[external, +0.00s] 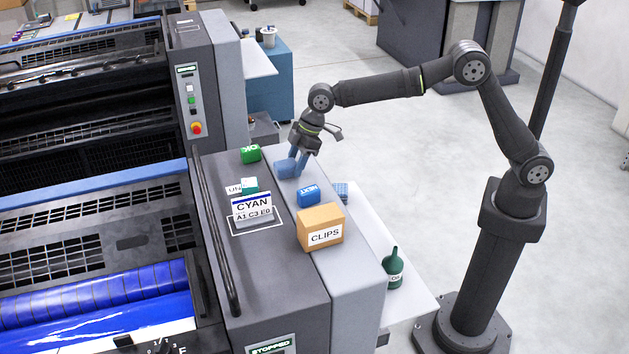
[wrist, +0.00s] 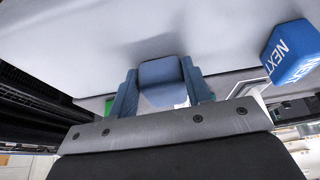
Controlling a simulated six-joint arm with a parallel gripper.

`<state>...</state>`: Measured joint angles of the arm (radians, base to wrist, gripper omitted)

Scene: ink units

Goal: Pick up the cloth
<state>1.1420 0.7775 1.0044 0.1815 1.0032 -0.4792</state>
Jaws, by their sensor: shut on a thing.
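The cloth (wrist: 162,82) looks like a small folded blue-grey pad between my fingers in the wrist view. My gripper (wrist: 163,92) is shut on it, with one blue finger on each side. In the external view my gripper (external: 292,166) points down at the far part of the light grey ledge, and the blue cloth is mostly hidden among the fingertips. I cannot tell whether the cloth touches the ledge.
A blue NEXT block (external: 308,196), a green block (external: 250,153), a CYAN card (external: 251,207) and a CLIPS box (external: 320,228) stand nearby on the press top. A green bottle (external: 393,268) and a blue checked item (external: 341,190) are on the lower white shelf (external: 410,296).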

